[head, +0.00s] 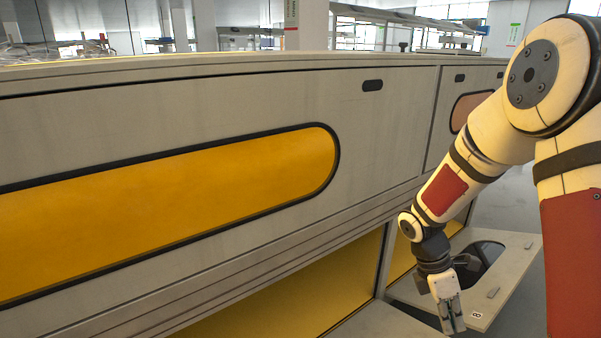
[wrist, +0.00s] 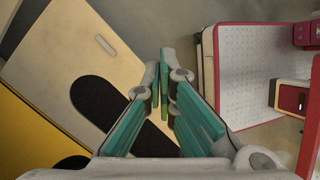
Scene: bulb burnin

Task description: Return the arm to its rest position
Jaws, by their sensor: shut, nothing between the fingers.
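My arm reaches down from the upper right in the head view, with its cream and red links bent toward the floor. My gripper (head: 453,318) hangs at the low end of the arm, pointing down, in front of the grey cabinet (head: 225,110). In the wrist view my gripper (wrist: 164,95) shows its two teal-padded fingers close together at the tips. Nothing is held between them. The fingertips appear apart from the panels and floor around them.
The cabinet has a long yellow window (head: 180,200). A low open panel (head: 515,262) with a dark oval opening lies behind my gripper. In the wrist view a white dotted surface with a red rim (wrist: 250,75) is at the right, near a red and beige device (wrist: 291,97).

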